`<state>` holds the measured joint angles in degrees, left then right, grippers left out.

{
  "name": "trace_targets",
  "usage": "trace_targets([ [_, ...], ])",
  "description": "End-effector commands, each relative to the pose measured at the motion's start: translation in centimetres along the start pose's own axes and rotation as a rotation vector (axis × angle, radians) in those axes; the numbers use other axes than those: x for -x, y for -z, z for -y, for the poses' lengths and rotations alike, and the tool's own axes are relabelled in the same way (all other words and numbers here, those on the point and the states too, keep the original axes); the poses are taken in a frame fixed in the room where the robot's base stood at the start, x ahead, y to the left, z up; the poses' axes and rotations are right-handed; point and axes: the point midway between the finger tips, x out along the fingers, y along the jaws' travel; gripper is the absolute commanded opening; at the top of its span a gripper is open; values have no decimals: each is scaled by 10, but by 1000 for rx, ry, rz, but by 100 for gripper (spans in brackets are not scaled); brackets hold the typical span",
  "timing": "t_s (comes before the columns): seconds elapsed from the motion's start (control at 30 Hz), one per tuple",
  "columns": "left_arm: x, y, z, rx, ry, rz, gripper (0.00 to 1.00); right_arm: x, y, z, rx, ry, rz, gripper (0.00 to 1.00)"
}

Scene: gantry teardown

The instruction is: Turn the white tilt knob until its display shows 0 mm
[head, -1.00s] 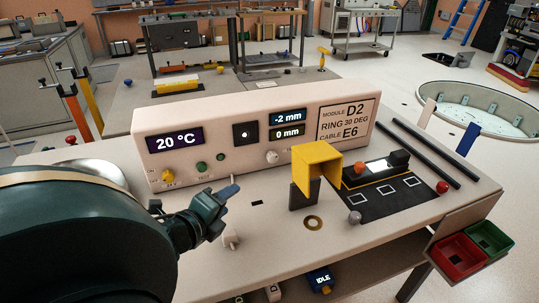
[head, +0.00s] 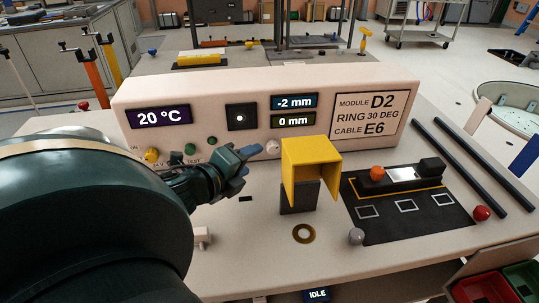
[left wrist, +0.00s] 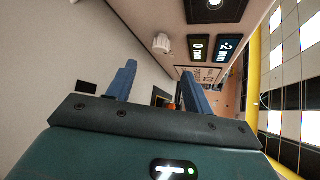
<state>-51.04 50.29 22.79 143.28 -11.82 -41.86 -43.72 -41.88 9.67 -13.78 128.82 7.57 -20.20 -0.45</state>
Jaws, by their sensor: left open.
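The white knob (head: 273,147) sits low on the front of the long pale console (head: 190,88), below two small displays. The upper display (head: 294,101) reads -2 mm and the lower display (head: 293,121) reads 0 mm; I cannot tell from labels which is for tilt. My left gripper (head: 245,157) is just left of the knob and a little lower, apart from it. In the left wrist view the gripper (left wrist: 158,82) is open with nothing between its blue fingers, and the white knob (left wrist: 161,43) shows beyond the fingertips. My right gripper is not in view.
A yellow bracket (head: 311,157) on a dark block stands close to the right of the knob. A black mat (head: 420,222) with an orange ball (head: 377,173) lies further right.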

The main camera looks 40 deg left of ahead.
Motion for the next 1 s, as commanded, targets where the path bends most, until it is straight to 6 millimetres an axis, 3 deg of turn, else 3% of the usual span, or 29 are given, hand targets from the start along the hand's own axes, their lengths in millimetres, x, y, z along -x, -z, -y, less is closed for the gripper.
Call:
trace_targets([
  [0.03,-9,3,-6,-5,6,-1,52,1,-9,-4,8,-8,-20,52],
  [0.3,-47,3,-4,-7,6,0,52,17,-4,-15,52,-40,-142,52],
  [0.5,-77,2,-1,-6,3,-1,52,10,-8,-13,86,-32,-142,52],
  [0.7,-91,1,0,-3,2,0,52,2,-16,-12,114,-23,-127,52],
  [1.0,-94,0,0,0,-1,1,52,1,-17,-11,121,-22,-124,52],
])
